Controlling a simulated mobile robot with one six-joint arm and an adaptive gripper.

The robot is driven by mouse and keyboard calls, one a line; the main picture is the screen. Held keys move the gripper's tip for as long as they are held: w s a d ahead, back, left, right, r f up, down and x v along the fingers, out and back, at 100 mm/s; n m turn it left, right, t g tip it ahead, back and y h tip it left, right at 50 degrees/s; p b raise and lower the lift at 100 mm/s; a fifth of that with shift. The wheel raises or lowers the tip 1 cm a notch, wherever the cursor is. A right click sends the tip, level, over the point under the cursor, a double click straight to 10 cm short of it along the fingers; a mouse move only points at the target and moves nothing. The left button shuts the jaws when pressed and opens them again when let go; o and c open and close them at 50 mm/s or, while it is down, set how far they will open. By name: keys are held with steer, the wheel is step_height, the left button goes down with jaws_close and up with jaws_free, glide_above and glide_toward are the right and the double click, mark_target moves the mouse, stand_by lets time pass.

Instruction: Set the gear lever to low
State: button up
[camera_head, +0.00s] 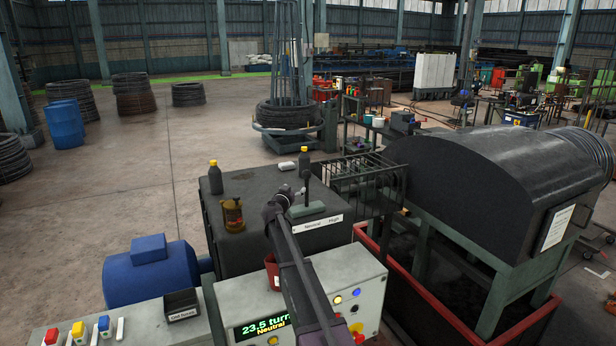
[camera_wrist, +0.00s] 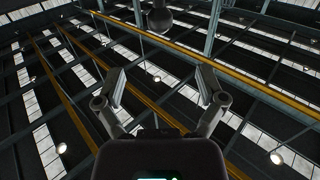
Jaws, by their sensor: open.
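The gear lever (camera_head: 307,190) is a thin dark upright rod with a dark knob, on a green-grey base (camera_head: 306,211) on top of the dark machine housing. A white label strip beside it reads Neutral and High; my arm covers its left part. The lit display (camera_head: 262,326) reads 23.5 turn, Neutral. My gripper (camera_head: 291,192) is just left of the lever, seemingly apart from it. In the wrist view my gripper (camera_wrist: 161,82) is open with nothing between the fingers. A dark round knob (camera_wrist: 160,19), probably the lever's, shows beyond the fingertips.
Two dark bottles (camera_head: 215,178) (camera_head: 304,160), an amber lantern-like item (camera_head: 232,215) and a whitish item (camera_head: 286,166) are on the housing. A wire cage (camera_head: 368,180) and a large dark curved cover (camera_head: 480,175) stand to the right. A blue motor (camera_head: 152,272) is at left.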

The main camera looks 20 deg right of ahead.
mark_target(305, 177)
steer(key=shift+w+d, duration=0.1)
steer(key=x, duration=1.3)
steer(key=shift+w+d, duration=0.15)
steer(key=shift+d, duration=0.05)
